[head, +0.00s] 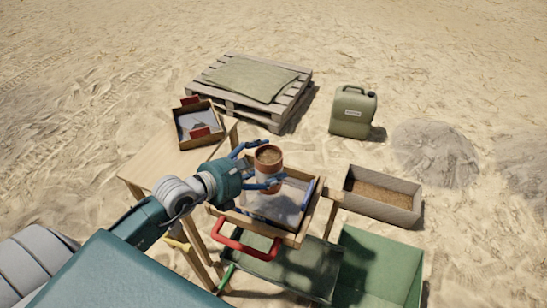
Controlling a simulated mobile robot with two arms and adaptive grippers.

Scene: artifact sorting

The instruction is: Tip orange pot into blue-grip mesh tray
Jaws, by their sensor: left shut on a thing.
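The orange pot (269,181) is upright, with brown soil showing at its open top. My left gripper (262,167), with blue fingers, is shut on the pot and holds it over a wooden-framed tray. The mesh tray (292,238) is below and around the pot in the picture, with a greyish bottom partly hidden by the pot and gripper. A blue grip (308,193) shows along its right side. My right gripper is not in view.
A wooden table (160,160) carries a box with red grips (181,113). A sand-filled box (384,206) stands right of the tray. A dark green tray (290,272) and a green bin (380,262) are in front. A pallet (285,108) and a jerrycan (353,112) stand behind.

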